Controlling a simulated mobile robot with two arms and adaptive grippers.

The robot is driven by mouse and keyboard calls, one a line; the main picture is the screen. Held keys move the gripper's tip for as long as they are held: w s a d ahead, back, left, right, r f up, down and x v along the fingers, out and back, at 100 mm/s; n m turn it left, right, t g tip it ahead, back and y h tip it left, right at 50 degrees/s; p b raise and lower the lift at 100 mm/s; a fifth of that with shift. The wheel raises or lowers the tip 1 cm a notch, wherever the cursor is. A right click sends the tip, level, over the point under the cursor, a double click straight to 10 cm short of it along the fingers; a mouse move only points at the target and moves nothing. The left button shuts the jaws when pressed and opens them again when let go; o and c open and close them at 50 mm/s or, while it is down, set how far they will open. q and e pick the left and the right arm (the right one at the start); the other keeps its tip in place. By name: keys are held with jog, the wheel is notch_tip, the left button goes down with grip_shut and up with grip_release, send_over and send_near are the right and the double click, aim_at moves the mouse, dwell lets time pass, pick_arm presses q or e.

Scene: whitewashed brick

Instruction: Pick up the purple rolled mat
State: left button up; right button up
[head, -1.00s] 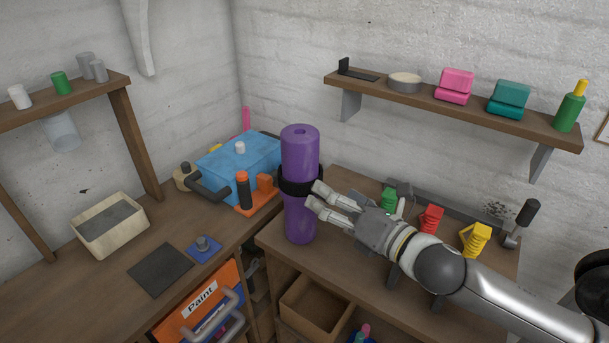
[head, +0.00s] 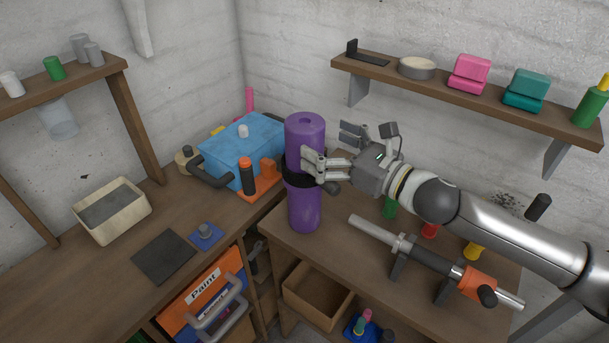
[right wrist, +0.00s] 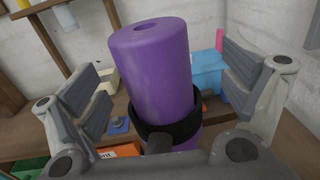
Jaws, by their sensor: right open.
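The purple rolled mat (head: 305,208) stands upright on the right-hand workbench, with a black band (head: 296,172) around its middle. My right gripper (head: 329,148) is at the mat's right side, at about the height of the band. In the right wrist view the mat (right wrist: 153,72) stands between the two spread fingers of the open right gripper (right wrist: 165,90), with a gap on each side. The lower part of the mat is hidden there by the gripper's own body. My left gripper is not in view.
A blue box (head: 238,148) and an orange holder (head: 264,185) stand just left of the mat. A metal bar tool (head: 430,256) lies on the bench under my right arm. A wall shelf (head: 440,88) with several items is above. An open drawer (head: 318,296) is below.

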jog(key=shift+w+a+r, duration=0.1)
jog(key=shift+a, duration=0.2)
jog(key=p+x, duration=0.2)
jog(key=x, duration=0.2)
jog(key=shift+s+a, duration=0.2)
jog(key=shift+w+a, duration=0.15)
jog(key=shift+w, duration=0.05)
jog(key=c, duration=1.9)
